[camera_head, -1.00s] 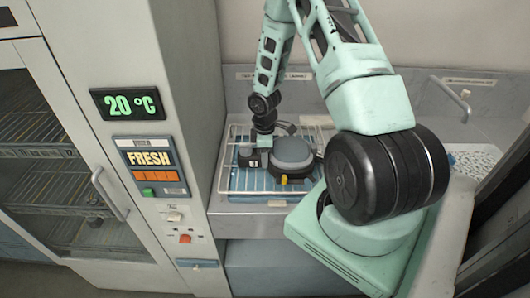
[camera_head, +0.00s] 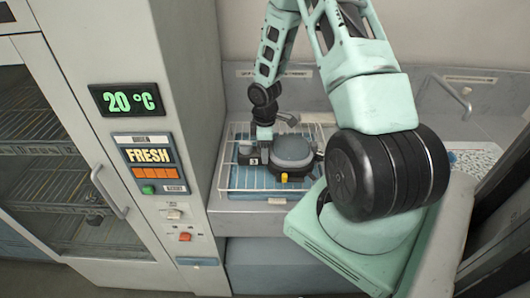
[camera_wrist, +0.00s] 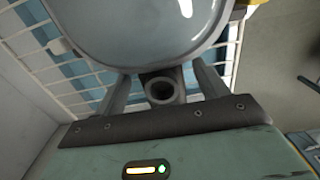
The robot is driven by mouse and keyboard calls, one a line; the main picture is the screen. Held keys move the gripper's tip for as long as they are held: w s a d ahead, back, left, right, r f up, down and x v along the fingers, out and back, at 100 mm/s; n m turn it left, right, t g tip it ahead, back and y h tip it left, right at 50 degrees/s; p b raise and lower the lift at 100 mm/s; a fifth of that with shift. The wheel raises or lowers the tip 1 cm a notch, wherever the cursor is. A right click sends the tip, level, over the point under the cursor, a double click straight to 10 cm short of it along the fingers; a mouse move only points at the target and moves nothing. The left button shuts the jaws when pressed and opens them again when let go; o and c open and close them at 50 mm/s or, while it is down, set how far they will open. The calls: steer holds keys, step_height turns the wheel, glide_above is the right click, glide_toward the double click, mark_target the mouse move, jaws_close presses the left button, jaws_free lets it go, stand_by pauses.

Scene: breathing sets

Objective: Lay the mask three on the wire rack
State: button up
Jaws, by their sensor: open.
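The mask three (camera_head: 293,149), with a grey rounded visor, dark body, yellow part and a tag reading 3, lies on the white wire rack (camera_head: 233,177). Its visor (camera_wrist: 145,30) fills the top of the wrist view. My gripper (camera_head: 262,139) is at the mask's left rear side in the head view. In the wrist view the two fingers of my gripper (camera_wrist: 160,85) stand apart, with a dark round fitting between them. The fitting does not visibly touch either finger. The fingertips are partly hidden under the visor.
A blue surface lies under the rack. The cabinet (camera_head: 165,100) with a 20 °C display stands close on the left. A wall with a ledge is behind. A metal basin (camera_head: 470,120) is on the right, beyond my arm.

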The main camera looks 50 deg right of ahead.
step_height(320, 180, up, 10)
steer(key=b, duration=0.2)
steer(key=s+a+r, duration=0.1)
steer(key=a+r, duration=0.3)
steer(key=a, duration=0.7)
steer(key=s+a+r, duration=0.1)
steer(key=a+r, duration=0.2)
steer(key=a, duration=0.8)
steer(key=s+a+r, duration=0.2)
steer(key=s+a, duration=0.6)
steer(key=s, duration=0.1)
steer(key=s+a+r, duration=0.2)
steer(key=s+a, duration=0.5)
steer(key=s, duration=0.1)
steer(key=shift+s+a+r+y, duration=0.3)
steer(key=shift+s+a+r, duration=0.05)
steer(key=shift+s, duration=0.05)
step_height(320, 180, down, 12)
steer(key=b, duration=1.2)
